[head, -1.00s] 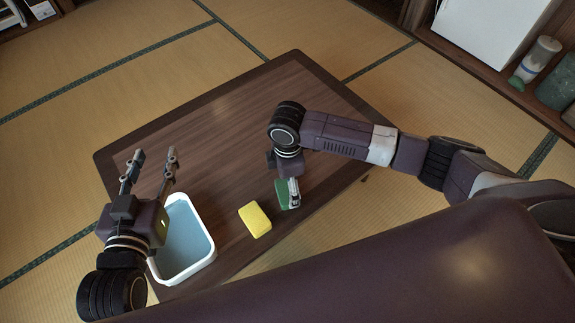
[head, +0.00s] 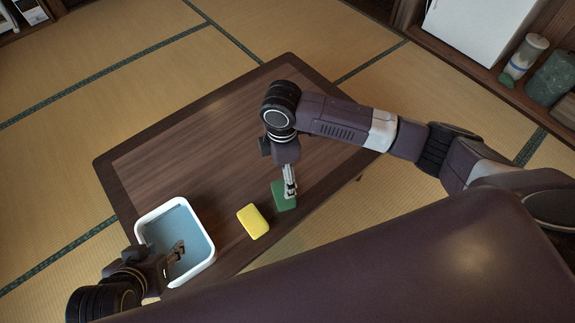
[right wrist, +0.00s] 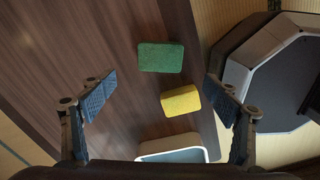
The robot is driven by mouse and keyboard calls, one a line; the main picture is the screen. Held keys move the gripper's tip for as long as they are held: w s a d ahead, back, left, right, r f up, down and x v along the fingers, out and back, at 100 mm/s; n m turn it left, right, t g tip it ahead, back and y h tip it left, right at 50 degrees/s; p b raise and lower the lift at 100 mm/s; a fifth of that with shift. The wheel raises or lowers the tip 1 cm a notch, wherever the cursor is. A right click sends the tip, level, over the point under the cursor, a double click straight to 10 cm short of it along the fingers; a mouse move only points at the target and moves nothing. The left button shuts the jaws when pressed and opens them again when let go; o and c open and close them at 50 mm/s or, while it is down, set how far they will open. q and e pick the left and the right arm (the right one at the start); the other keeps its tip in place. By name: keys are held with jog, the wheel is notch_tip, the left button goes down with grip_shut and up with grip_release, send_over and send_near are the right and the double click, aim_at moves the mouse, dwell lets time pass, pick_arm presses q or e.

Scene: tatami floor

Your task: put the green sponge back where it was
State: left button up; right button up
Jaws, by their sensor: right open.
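The green sponge (head: 283,196) lies flat on the low wooden table, to the right of a yellow sponge (head: 253,221). In the right wrist view the green sponge (right wrist: 160,57) lies between and beyond the spread fingers, with the yellow sponge (right wrist: 181,100) beside it. My right gripper (head: 290,190) is open and empty above the green sponge, covering part of it in the head view. My left gripper (head: 178,251) is over the white tub of water (head: 209,262); whether its fingers are apart is unclear.
The wooden table (head: 200,130) is bare behind the sponges. The tub's rim also shows in the right wrist view (right wrist: 172,156). Tatami floor surrounds the table. A shelf with a white box (head: 480,35) and jars (head: 528,55) stands at the upper right.

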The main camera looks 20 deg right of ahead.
jog(key=s+a+m+t+y, duration=0.35)
jog(key=s+a+m, duration=0.2)
jog(key=a, duration=0.55)
jog(key=s+d+r+m+t+h, duration=0.1)
jog(key=s+d+m, duration=0.2)
jog(key=d+m, duration=0.2)
jog(key=s+d+r+m+t+h, duration=0.1)
jog(key=d+m, duration=0.4)
jog(key=d, duration=0.6)
jog(key=shift+s+d+r+t+h, duration=0.35)
jog(key=shift+s+r+t, duration=0.1)
jog(key=shift+s, duration=0.65)
jog(key=shift+a, duration=0.1)
